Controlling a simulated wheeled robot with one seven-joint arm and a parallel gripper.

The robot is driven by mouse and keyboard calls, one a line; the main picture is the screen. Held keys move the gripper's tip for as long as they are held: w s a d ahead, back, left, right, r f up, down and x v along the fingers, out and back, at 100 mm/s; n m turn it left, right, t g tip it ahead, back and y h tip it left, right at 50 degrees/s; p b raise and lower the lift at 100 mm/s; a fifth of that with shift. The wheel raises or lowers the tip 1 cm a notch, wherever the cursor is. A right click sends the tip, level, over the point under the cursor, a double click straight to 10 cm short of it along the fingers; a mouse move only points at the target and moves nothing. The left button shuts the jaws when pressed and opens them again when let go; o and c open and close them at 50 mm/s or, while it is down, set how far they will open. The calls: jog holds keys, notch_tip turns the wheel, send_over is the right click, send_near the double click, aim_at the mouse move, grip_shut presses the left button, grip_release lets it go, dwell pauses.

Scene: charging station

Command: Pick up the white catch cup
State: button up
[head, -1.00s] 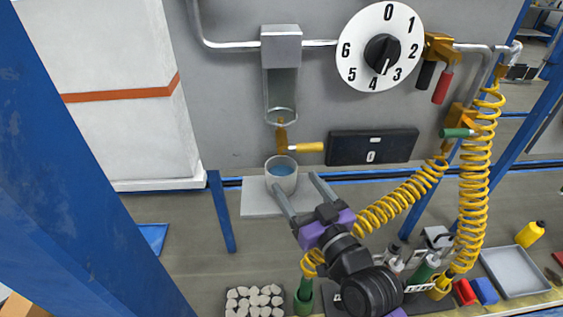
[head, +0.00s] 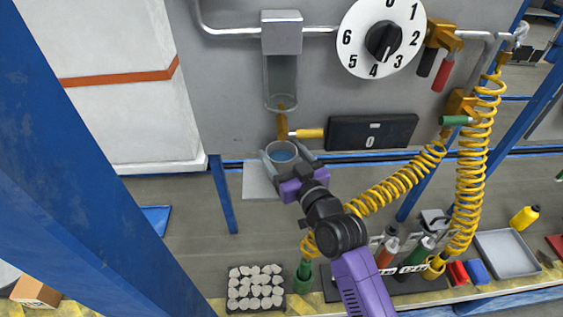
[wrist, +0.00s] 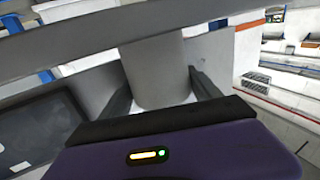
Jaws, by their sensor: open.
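My gripper (head: 286,155) is open, with one finger on each side of the cup. In the wrist view the cup (wrist: 157,75) stands between the two dark fingers (wrist: 158,88), close in front of the palm. A gap shows between the cup and the right finger; contact at the left finger is hard to tell. The cup's base is hidden in both views.
A yellow-handled valve (head: 308,133) and a dark display box (head: 372,132) are close to the right of the cup. A tray of pale stones (head: 256,289) lies below.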

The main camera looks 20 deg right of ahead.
jog(key=c, duration=0.9)
jog(key=shift+c, duration=0.5)
jog(key=shift+r, duration=0.1)
